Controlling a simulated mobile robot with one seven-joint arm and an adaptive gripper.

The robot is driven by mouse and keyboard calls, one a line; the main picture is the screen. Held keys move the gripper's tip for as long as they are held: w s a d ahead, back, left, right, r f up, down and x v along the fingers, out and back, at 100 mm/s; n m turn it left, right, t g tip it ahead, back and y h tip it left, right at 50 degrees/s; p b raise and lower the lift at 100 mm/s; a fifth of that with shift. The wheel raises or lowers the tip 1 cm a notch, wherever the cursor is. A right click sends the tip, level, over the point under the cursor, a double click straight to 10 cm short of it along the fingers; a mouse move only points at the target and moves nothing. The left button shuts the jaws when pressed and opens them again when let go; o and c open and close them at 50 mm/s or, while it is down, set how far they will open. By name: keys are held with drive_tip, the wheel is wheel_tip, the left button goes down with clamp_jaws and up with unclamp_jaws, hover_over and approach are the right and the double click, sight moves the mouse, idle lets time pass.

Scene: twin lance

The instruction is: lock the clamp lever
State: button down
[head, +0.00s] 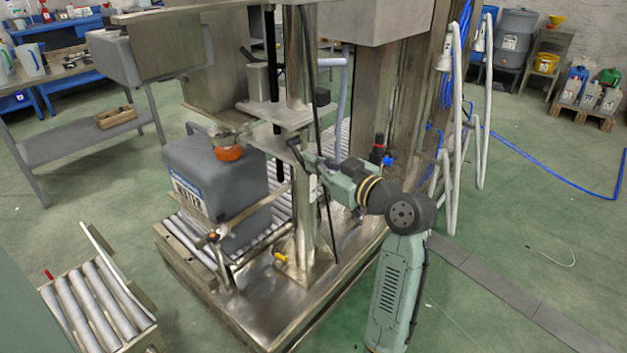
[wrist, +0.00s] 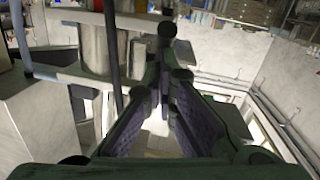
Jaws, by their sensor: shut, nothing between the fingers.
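A dark handle (head: 248,55) sticks out from the metal block on the filling station's column. A second dark, slanted bar (head: 297,154) lies against the column, right by my gripper. I cannot tell for sure which of them is the clamp lever. My gripper (head: 311,161) is beside the column, level with the lower bracket, reaching in from the right. In the wrist view my gripper (wrist: 168,75) has its fingers together at the tips, with nothing seen between them. The column and a metal bracket (wrist: 85,72) are close on the left there. Contact with the bar cannot be told.
A grey canister (head: 245,185) with an orange collar stands on rollers left of the column. A hose and dark rods hang along the column. White pipe guards (head: 455,130) stand to the right. The green floor (head: 500,240) at right is mostly clear.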

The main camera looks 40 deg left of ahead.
sight(312, 175)
drive_tip(key=f+y+b, duration=0.1)
drive_tip(key=b, duration=0.2)
drive_tip(key=f+y+b, duration=0.1)
drive_tip(key=b, duration=0.2)
drive_tip(key=f+y+b, duration=0.1)
drive_tip(key=b, duration=0.2)
drive_tip(key=shift+a+f+t, duration=0.3)
drive_tip(key=shift+a+f, duration=0.05)
drive_tip(key=shift+f, duration=0.05)
drive_tip(key=y+b, duration=0.1)
drive_tip(key=b, duration=0.3)
drive_tip(key=a+f+m+t+y+b, duration=0.1)
drive_tip(key=b, duration=0.3)
drive_tip(key=shift+f+y, duration=0.25)
drive_tip(key=shift+y, duration=0.05)
drive_tip(key=b, duration=0.1)
drive_tip(key=y+b, duration=0.1)
drive_tip(key=b, duration=0.1)
drive_tip(key=shift+a+f+t, duration=0.15)
drive_tip(key=shift+a+t, duration=0.2)
drive_tip(key=shift+t, duration=0.05)
drive_tip(key=a+b, duration=0.1)
drive_tip(key=b, duration=0.2)
drive_tip(key=shift+w+a+f+b, duration=0.15)
drive_tip(key=shift+a+b, duration=0.05)
drive_tip(key=shift+b, duration=0.2)
